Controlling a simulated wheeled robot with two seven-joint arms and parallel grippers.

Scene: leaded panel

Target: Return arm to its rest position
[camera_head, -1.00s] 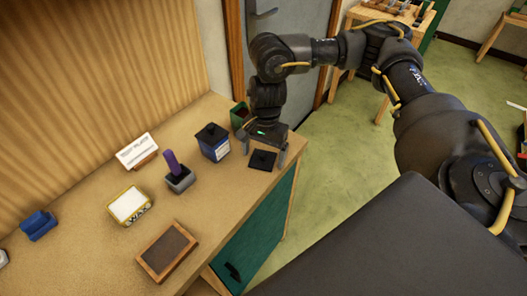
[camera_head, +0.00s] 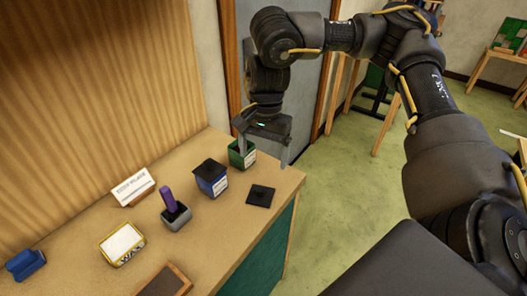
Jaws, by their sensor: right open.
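My right arm comes in from the right side of the head view. Its gripper (camera_head: 263,157) points down near the counter's far right corner, with its two fingers spread apart and nothing seen between them. It is beside and partly in front of a green open-topped box (camera_head: 241,154). A flat black square lid (camera_head: 260,195) lies on the counter (camera_head: 232,231) below the gripper, apart from it. My left gripper is not in view.
A blue box with a black lid (camera_head: 210,178), a purple item in a grey holder (camera_head: 171,202), a small sign (camera_head: 133,187), a yellow-edged white block (camera_head: 122,243) and a brown framed tray (camera_head: 166,283) stand on the counter. Open green floor lies right.

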